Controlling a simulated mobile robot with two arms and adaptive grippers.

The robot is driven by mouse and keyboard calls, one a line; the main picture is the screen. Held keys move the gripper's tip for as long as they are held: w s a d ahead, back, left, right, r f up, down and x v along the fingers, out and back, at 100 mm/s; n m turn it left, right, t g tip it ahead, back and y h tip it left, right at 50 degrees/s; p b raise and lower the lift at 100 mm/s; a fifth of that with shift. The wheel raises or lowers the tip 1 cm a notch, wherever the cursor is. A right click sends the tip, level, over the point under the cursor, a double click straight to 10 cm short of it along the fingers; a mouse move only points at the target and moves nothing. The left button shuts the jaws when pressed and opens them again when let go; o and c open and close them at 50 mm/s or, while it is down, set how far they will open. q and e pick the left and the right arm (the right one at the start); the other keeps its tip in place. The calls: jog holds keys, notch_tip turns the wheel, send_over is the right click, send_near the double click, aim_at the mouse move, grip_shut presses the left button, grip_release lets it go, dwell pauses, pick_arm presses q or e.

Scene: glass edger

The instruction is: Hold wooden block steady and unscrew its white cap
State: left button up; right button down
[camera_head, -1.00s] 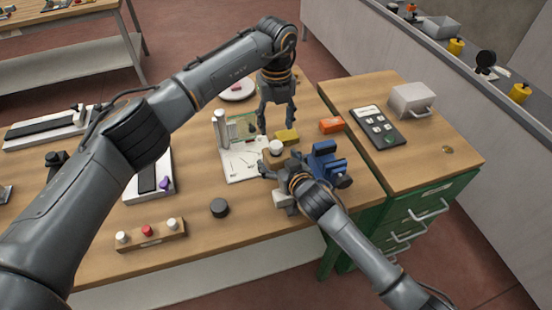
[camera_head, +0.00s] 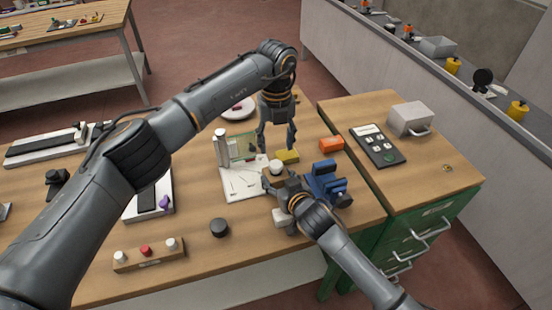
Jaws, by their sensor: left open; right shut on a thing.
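The white cap (camera_head: 276,167) sits on top of the wooden block (camera_head: 270,180), near the middle of the table. My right gripper (camera_head: 275,188) is shut on the block from the near side and covers much of it. My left gripper (camera_head: 276,144) points down, with its fingers open and apart, above and behind the cap. It is empty, and it does not touch the cap.
A blue vise (camera_head: 325,184) stands right of the block, and a yellow block (camera_head: 288,156) and an orange box (camera_head: 331,144) lie behind. A black puck (camera_head: 219,228) and a strip with buttons (camera_head: 148,254) are nearer.

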aim_at(276, 164)
pick_arm(q)
jog(key=m, duration=0.5)
jog(key=shift+m, duration=0.3)
jog(key=m, duration=0.3)
jog(key=shift+m, duration=0.4)
jog(key=m, duration=2.3)
jog(key=shift+m, duration=0.4)
jog(key=m, duration=0.5)
jog(key=shift+f+m, duration=0.25)
jog(key=shift+m, duration=0.25)
notch_tip(276, 164, down, 8)
jog(key=shift+r, duration=0.2)
jog(key=shift+c, duration=0.2)
